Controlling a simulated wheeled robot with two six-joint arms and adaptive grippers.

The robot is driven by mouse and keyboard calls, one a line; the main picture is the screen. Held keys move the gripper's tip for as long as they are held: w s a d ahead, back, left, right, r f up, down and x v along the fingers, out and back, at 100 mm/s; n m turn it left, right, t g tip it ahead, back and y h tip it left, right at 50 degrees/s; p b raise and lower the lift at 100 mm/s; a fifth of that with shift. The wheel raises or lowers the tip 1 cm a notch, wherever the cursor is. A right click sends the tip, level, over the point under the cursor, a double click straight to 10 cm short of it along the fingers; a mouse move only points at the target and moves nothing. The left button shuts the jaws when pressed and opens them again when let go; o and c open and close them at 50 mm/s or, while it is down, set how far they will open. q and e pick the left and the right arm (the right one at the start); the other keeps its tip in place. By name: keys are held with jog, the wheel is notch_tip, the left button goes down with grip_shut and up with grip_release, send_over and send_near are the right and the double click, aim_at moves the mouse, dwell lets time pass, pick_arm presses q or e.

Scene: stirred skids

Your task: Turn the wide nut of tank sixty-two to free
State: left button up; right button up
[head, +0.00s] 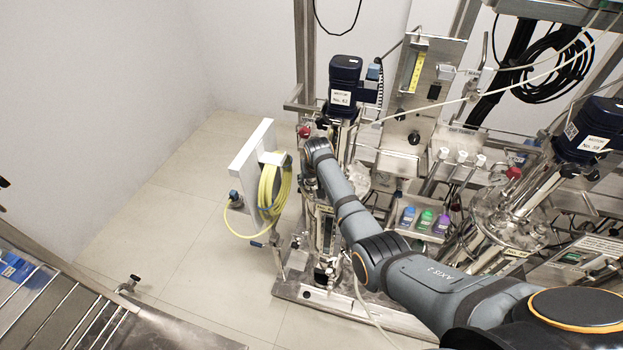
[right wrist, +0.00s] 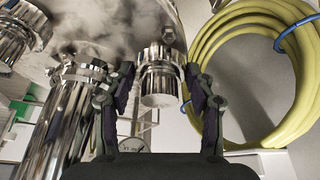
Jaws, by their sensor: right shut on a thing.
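Tank sixty-two shows in the head view by its dark blue motor (head: 344,82) with a white label reading No. 62. My right arm reaches to the left side of this tank, and its wrist and the pipework hide much of the vessel and the gripper there. In the right wrist view the wide nut (right wrist: 160,84), a shiny ribbed metal collar under the tank's rounded steel body (right wrist: 120,28), sits between the fingers. My right gripper (right wrist: 159,90) is shut on it from both sides. My left gripper is not in view.
A yellow hose coil (head: 270,188) hangs on a white panel (head: 247,160) left of the tank; it also shows close by in the right wrist view (right wrist: 208,90). A second tank motor (head: 590,130) stands at right. Open floor (head: 190,200) lies left.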

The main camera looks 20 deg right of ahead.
jog(key=shift+d+r+n+y+p, duration=0.15)
jog(key=shift+n+y+p, duration=0.2)
jog(key=shift+n, duration=0.45)
jog(key=shift+d+n+y, duration=0.1)
jog(key=shift+n+y, duration=0.15)
jog(key=shift+n, duration=0.55)
jog(key=shift+n+y, duration=0.4)
jog(key=shift+n, duration=0.7)
jog(key=shift+w+d+n+y+b, duration=0.1)
jog(key=shift+n+y+b, duration=0.25)
jog(key=shift+n, duration=0.45)
jog(key=o, duration=1.2)
